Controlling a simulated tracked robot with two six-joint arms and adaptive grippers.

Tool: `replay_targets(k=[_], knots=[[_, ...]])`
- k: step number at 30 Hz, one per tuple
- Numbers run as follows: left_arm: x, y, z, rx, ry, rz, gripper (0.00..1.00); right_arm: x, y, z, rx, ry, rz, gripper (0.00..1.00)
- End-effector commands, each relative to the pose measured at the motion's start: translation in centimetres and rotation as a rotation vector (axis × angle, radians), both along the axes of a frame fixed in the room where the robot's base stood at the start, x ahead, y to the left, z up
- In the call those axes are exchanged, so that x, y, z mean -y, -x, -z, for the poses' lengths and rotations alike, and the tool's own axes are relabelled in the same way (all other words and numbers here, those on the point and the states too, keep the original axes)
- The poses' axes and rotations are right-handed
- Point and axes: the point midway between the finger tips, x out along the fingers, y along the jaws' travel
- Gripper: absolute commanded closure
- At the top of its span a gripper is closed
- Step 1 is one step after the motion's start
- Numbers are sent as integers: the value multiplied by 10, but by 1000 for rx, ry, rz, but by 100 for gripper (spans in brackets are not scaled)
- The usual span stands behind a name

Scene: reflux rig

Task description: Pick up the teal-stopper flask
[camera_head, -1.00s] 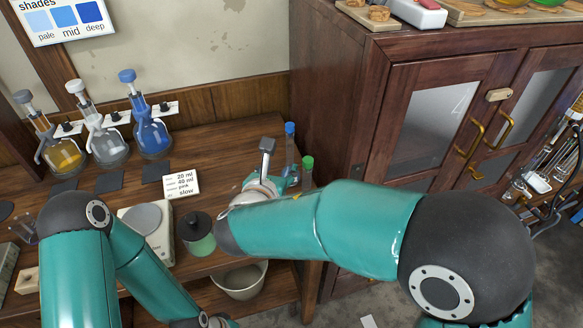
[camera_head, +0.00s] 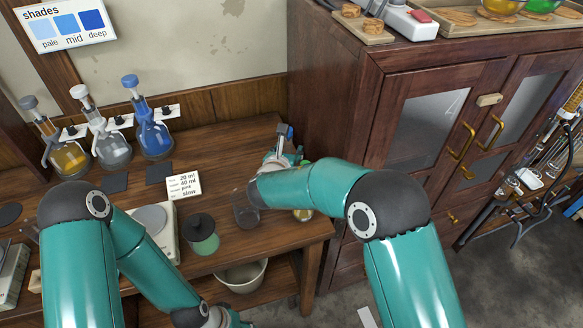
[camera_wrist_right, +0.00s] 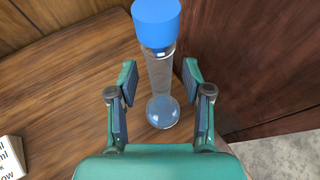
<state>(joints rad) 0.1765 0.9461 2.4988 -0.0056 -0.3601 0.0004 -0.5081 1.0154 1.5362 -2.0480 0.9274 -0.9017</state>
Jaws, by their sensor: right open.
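My right gripper (camera_head: 283,158) is over the bench's far right part, its fingers partly hidden by my arm in the head view. In the right wrist view the gripper (camera_wrist_right: 159,74) is open, its fingers on either side of a clear round-bottomed flask (camera_wrist_right: 161,90) with a bright blue stopper (camera_wrist_right: 156,22). The flask stands upright, with gaps to the fingers. A second small flask (camera_head: 303,214), with yellowish contents, is mostly hidden behind my right arm. No clearly teal stopper shows. My left gripper (camera_head: 222,319) is at the bottom edge, its fingers unclear.
A glass beaker (camera_head: 243,212), a black-lidded green jar (camera_head: 201,236) and a scale (camera_head: 151,219) stand on the bench. Three pump-topped bottles (camera_head: 110,150) stand at the back left. A dark wooden cabinet (camera_head: 335,110) borders the bench's right. A bowl (camera_head: 241,277) sits below.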

Motion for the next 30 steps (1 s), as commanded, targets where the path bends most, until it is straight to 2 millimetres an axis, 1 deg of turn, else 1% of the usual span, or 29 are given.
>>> replay_targets(k=[3,9,11,12,18,30], knots=[[0,0,-3,0,0,0,60,2,-6,3,-1,0,1,50],[0,0,-2,-1,0,0,60,2,-6,3,0,0,0,50],[0,0,-2,-1,0,0,60,2,-6,3,0,0,0,60],[0,0,-2,-1,0,0,60,2,-6,3,0,0,1,67],[0,0,-2,-1,0,0,60,2,-6,3,0,0,1,100],[0,0,-2,-1,0,0,60,2,-6,3,1,0,1,100]])
